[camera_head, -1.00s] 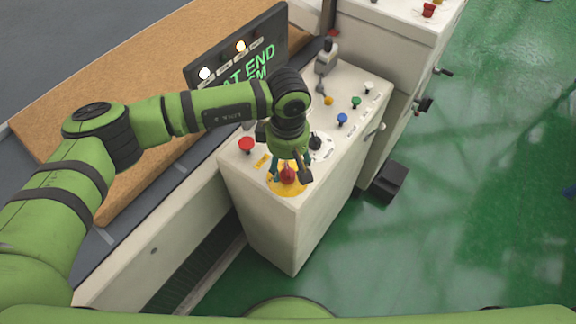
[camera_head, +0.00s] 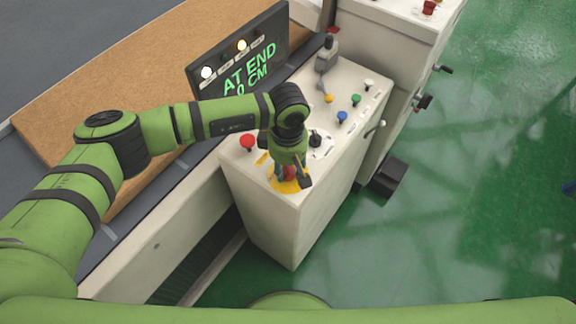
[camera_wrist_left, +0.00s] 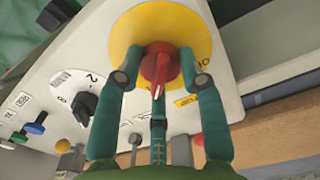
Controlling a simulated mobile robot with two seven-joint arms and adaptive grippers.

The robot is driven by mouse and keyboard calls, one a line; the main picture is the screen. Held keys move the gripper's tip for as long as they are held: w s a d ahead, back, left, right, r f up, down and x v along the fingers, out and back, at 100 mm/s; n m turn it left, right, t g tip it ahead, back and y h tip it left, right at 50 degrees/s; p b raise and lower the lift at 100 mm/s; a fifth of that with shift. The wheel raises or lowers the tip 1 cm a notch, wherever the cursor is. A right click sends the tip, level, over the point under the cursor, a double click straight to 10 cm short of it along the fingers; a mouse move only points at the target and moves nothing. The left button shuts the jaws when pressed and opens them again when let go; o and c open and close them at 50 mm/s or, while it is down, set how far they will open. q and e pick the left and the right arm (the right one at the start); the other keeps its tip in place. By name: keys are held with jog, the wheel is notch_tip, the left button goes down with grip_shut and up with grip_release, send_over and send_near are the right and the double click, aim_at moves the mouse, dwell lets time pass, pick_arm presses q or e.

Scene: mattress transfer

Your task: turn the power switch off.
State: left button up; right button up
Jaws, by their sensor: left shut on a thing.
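The power switch is a red rotary knob (camera_head: 289,173) on a round yellow plate (camera_head: 284,187), at the near corner of the cream control console (camera_head: 310,215). My left gripper (camera_head: 290,178) points down at it, with its fingers around the knob. The gripper is shut on the knob. Lettering on the yellow plate is partly covered. My right gripper is not in view.
A red button (camera_head: 247,141), a black selector (camera_head: 316,139), a lever (camera_head: 325,62) and several coloured buttons (camera_head: 342,116) share the console top. A screen (camera_head: 245,60) reading "AT END 0 CM" stands behind my arm. Green floor (camera_head: 480,200) is open at right.

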pick_arm(q)
jog(key=shift+s+f+n+b, duration=0.2)
jog(key=shift+f+n+b, duration=0.1)
jog(key=shift+b, duration=0.15)
jog(key=n+b, duration=0.6)
jog(key=b, duration=0.2)
jog(key=n+b, duration=0.7)
jog(key=b, duration=0.1)
jog(key=shift+s+d+f+n+b, duration=0.1)
jog(key=shift+f+n+b, duration=0.05)
jog(key=shift+n+b, duration=0.2)
jog(key=shift+r+n+b, duration=0.15)
jog(key=shift+n+b, duration=0.65)
jog(key=shift+n, duration=0.1)
jog(key=shift+r+n+b, duration=0.15)
jog(key=shift+n+b, duration=0.65)
jog(key=shift+n, duration=0.05)
jog(key=o, duration=0.9)
jog(key=shift+o, duration=1)
jog(key=shift+d, duration=0.15)
jog(key=shift+r, duration=0.1)
